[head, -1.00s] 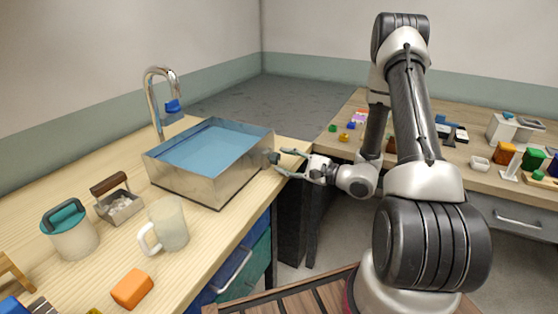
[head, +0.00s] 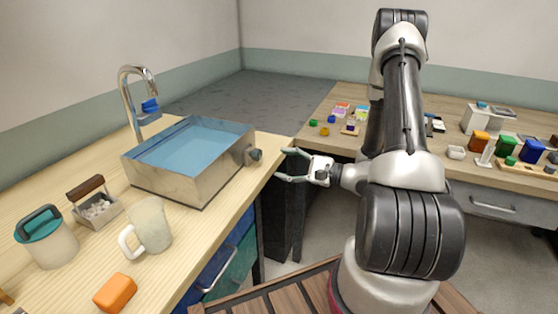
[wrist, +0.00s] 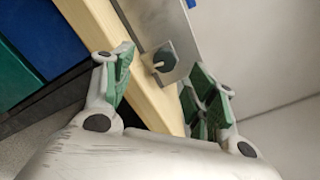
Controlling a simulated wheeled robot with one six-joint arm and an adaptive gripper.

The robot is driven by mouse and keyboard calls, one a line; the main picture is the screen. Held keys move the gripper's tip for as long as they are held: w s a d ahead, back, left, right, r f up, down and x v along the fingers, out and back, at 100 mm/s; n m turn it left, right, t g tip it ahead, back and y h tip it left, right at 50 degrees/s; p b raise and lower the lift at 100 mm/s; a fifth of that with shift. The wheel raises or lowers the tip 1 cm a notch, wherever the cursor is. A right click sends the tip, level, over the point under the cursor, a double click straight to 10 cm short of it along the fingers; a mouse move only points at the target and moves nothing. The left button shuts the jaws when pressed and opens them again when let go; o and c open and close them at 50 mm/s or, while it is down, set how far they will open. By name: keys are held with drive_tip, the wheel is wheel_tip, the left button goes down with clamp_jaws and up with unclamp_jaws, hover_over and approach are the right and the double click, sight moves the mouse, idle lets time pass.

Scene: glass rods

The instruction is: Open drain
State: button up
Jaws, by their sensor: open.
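A steel basin (head: 172,184) filled with blue water stands on the wooden counter at the left. A dark drain knob (head: 254,155) sticks out of the basin's right wall. It also shows in the wrist view (wrist: 163,60), on a square metal plate, with a pale pin at its centre. My gripper (head: 284,165) is open and empty, to the right of the knob and apart from it. In the wrist view the knob lies ahead, between the two green-padded fingers of my gripper (wrist: 158,70).
A tap (head: 130,100) with a blue handle stands behind the basin. A frosted mug (head: 152,222), a lidded jar (head: 48,240), a small wood-handled container (head: 98,206) and an orange block (head: 115,293) stand in front of it. The right table (head: 470,165) holds several small things.

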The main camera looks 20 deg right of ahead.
sight(260, 156)
drive_tip(key=w+a+m, duration=0.2)
drive_tip(key=m, duration=0.2)
drive_tip(key=w+a+m, duration=0.2)
drive_tip(key=w+m, duration=0.1)
drive_tip(key=m, duration=0.2)
drive_tip(key=w+a+m, duration=0.2)
drive_tip(key=w+m, duration=0.1)
drive_tip(key=m, duration=0.1)
drive_tip(key=shift+m+t, duration=0.3)
